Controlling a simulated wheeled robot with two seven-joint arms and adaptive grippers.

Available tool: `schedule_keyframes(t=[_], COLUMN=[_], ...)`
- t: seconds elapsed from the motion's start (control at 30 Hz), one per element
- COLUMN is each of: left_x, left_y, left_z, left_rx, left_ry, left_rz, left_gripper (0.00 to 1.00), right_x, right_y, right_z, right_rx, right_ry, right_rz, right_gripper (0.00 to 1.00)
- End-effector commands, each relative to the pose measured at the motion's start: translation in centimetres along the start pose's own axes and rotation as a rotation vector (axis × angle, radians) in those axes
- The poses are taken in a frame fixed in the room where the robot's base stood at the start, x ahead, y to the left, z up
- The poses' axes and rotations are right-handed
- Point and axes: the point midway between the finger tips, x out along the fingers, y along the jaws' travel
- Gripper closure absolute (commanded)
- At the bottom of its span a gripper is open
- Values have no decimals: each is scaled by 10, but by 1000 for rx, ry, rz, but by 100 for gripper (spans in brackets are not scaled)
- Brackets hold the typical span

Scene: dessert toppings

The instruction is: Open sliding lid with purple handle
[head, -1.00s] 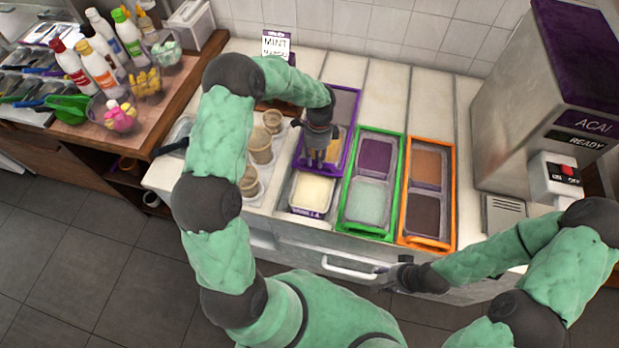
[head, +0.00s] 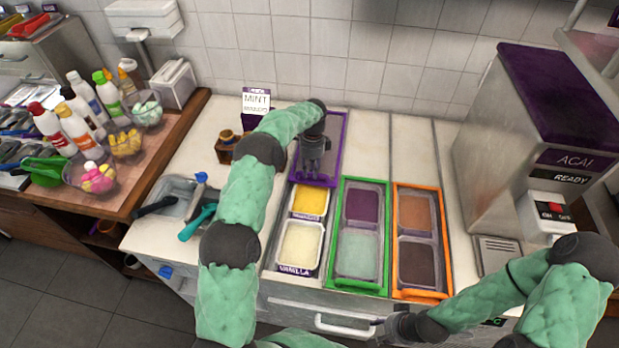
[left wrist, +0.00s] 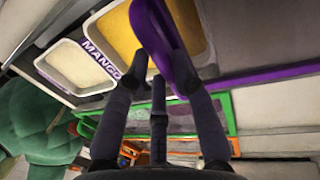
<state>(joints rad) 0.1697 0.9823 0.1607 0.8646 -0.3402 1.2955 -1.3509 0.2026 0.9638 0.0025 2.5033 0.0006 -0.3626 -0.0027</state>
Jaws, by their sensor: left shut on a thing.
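The purple-framed sliding lid (head: 335,140) lies at the back of its track, past the two tubs. The yellow mango tub (head: 310,203) and the pale vanilla tub (head: 300,247) are both uncovered in front of it. My left gripper (head: 314,165) is at the lid's front part, shut on the purple handle, which shows between its fingers in the left wrist view (left wrist: 178,50). In the head view, my arm and gripper hide the handle. My right gripper (head: 385,335) is low at the counter front, near the white drawer handle; its fingers are too small to read.
A green-framed lid (head: 343,250) and an orange-framed lid (head: 398,250) cover the tubs to the right. The acai machine (head: 560,110) stands further right. Bottles and topping bowls fill the left counter.

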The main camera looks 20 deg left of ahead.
Motion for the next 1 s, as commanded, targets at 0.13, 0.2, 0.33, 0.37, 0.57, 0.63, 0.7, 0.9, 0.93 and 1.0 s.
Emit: schedule_keyframes(t=[0.13,0.2,0.33,0.37,0.57,0.63,0.7,0.9,0.93,1.0], left_x=[-2,-3,-5,-5,-7,-8,-9,-10,-10,-10], left_y=[-13,-18,-27,-29,-39,-41,-43,-45,-45,-45], left_z=[0,0,0,0,0,0,0,1,1,1], left_rx=[-1,-2,-1,-1,-1,-1,-1,-1,-1,-1], left_ry=[-1,0,0,0,0,0,0,0,0,-1], left_rz=[-3,-4,-4,-4,-3,-3,-3,-3,-2,-2], left_gripper=[100,100,100,100,100,100,100,100,100,100], right_x=[3,4,5,5,7,7,7,8,8,8], right_y=[1,1,2,2,2,2,3,3,3,3], right_z=[0,0,0,0,0,0,0,0,0,0], right_rx=[0,0,0,0,0,0,0,0,0,0], right_ry=[0,0,0,0,0,0,0,0,0,0], right_rz=[0,0,0,0,0,0,0,0,0,0], right_gripper=[60,60,60,60,60,60,60,60,60,60])
